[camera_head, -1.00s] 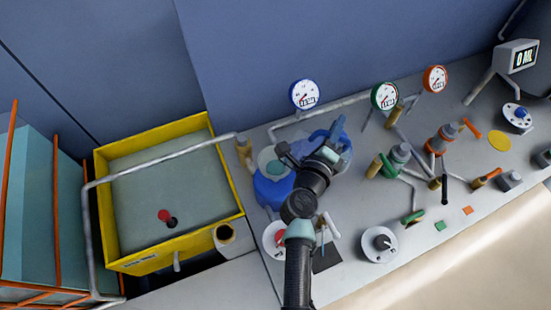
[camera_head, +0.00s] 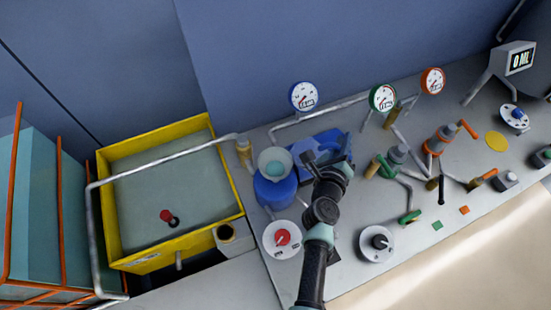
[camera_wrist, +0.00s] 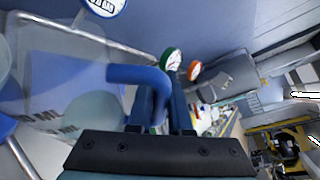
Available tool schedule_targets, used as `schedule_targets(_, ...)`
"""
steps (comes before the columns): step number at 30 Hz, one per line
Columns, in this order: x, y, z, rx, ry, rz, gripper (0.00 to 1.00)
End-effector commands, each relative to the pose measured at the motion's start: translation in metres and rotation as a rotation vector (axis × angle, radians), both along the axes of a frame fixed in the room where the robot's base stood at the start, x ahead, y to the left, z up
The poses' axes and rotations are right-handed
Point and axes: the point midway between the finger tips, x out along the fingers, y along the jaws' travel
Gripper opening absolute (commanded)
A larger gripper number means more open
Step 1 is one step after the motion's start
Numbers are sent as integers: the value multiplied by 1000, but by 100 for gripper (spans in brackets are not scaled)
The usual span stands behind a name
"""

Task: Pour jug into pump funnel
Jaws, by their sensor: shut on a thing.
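The jug (camera_head: 303,147) is translucent with blue parts. It is just right of the pump funnel (camera_head: 275,160) in the head view, apparently overlapping its right side; I cannot tell the height gap. The pale funnel sits on a round blue pump body (camera_head: 274,192). My gripper (camera_head: 322,162) is shut on the jug's blue handle (camera_wrist: 140,75). In the wrist view the jug's clear body (camera_wrist: 60,85) fills the left side, with dark lettering on it. The jug's exact tilt is unclear, and no stream shows. My arm hides part of the jug.
A yellow-rimmed tank (camera_head: 220,170) stands left, crossed by a grey pipe (camera_head: 160,160). A red-knobbed dial (camera_head: 282,238) is in front of the pump. Gauges (camera_head: 303,96), valves (camera_head: 440,140) and a display reading 0 ML (camera_head: 520,59) are to the right.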

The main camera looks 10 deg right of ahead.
Motion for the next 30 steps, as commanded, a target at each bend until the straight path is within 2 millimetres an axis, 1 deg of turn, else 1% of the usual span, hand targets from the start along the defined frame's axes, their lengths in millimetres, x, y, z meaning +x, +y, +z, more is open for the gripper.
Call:
schedule_targets(4, -2, -7, -10, 78, -27, -3, 0)
schedule_targets(7, -4, -13, -21, 156, -54, -4, 0)
schedule_targets(15, -11, -35, -50, 347, -122, -6, 0)
schedule_targets(21, -15, -46, -72, 484, -171, -7, 0)
schedule_targets(30, -19, -58, -101, 680, -241, -4, 0)
